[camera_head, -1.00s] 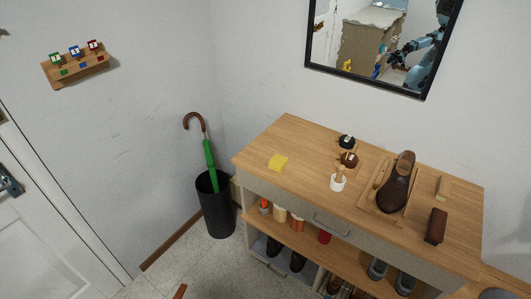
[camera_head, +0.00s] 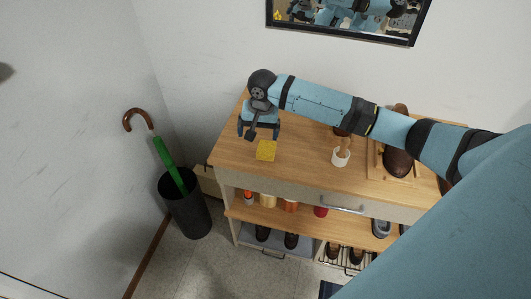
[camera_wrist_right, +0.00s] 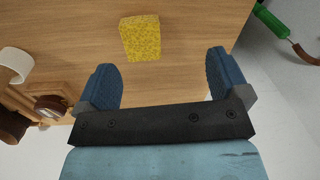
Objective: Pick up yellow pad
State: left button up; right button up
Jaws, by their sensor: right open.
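The yellow pad (camera_head: 266,150) lies flat on the left part of the wooden cabinet top. In the right wrist view the pad (camera_wrist_right: 141,38) lies beyond the fingertips, left of the middle between them. My right gripper (camera_head: 260,136) is above the cabinet top, just behind the pad in the head view. Its two blue fingers (camera_wrist_right: 163,72) are spread wide with nothing between them. The pad is apart from both fingers. My left gripper is in neither current view.
A white cup (camera_head: 341,157) with a wooden tool stands right of the pad. A brown shoe (camera_head: 398,160) on a wooden tray is farther right, partly behind my arm. A black bin (camera_head: 187,208) with a green umbrella (camera_head: 168,160) stands left of the cabinet. A mirror hangs behind.

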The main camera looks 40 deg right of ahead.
jog(key=d+r+m, duration=0.1)
jog(key=d+r, duration=0.2)
send_over(266, 148)
jog(key=shift+g+h, duration=0.3)
jog(key=shift+g, duration=0.1)
notch_tip(266, 148, down, 8)
jog(key=shift+d+r, duration=0.1)
jog(key=shift+s+f+p, duration=0.1)
jog(key=shift+f+p, duration=0.4)
jog(key=shift+f, duration=2.25)
jog(key=c, duration=1)
